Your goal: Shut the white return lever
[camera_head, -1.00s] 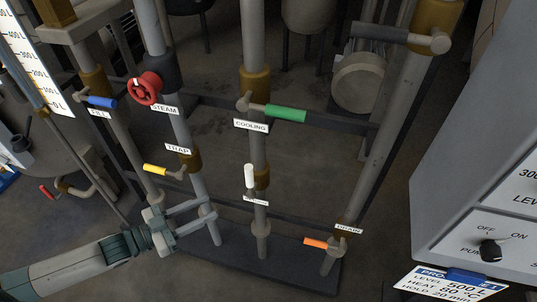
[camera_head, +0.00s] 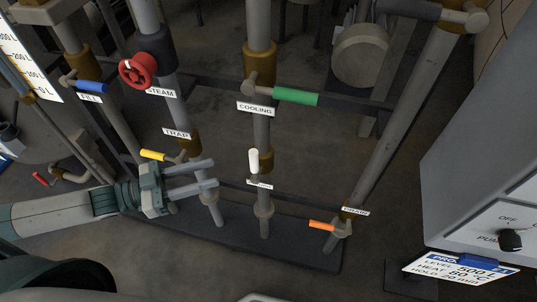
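The white return lever (camera_head: 254,161) stands upright on the middle vertical pipe, below the green cooling lever (camera_head: 296,97). A small label (camera_head: 259,184) sits just under it, too small to read. My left gripper (camera_head: 213,175) comes in from the left with its two fingers apart and pointing right toward the white lever. It is open and nothing shows between the fingers. A gap shows between the fingertips and the lever in the picture. My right gripper is not in view.
The yellow trap lever (camera_head: 154,155) is just above my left gripper. The red steam wheel (camera_head: 138,71), blue fill lever (camera_head: 92,87) and orange drain lever (camera_head: 322,225) are on neighbouring pipes. A grey control cabinet (camera_head: 470,150) stands at the right.

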